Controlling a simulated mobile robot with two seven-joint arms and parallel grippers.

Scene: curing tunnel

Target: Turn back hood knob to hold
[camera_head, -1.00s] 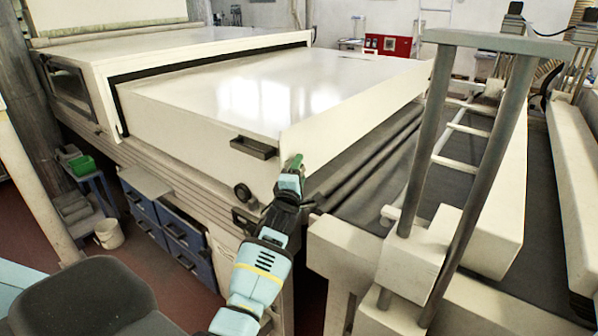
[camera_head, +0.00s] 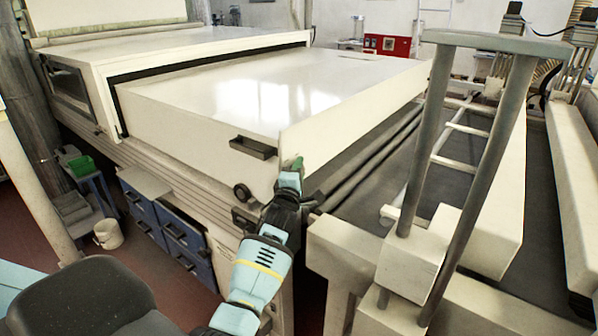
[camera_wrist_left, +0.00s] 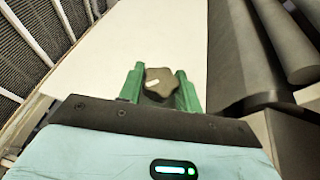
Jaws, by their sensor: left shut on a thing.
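The hood (camera_head: 215,98) is a large white cover with a dark handle (camera_head: 253,147) on its front side. In the left wrist view, a dark grey lobed knob (camera_wrist_left: 160,82) with a white pointer mark sits on the white face. My left gripper (camera_wrist_left: 159,88) has its green fingers on both sides of this knob and is shut on it. In the head view my left gripper (camera_head: 291,166) is at the hood's near corner and hides the knob. The pointer mark points to the left in the wrist view. My right gripper is not in view.
A dark round knob (camera_head: 242,192) is on the machine's front, left of my gripper. A conveyor with a dark belt (camera_head: 362,165) and rollers lies to the right. Grey upright posts (camera_head: 420,135) stand on its frame. A dark seat (camera_head: 85,297) is at the lower left.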

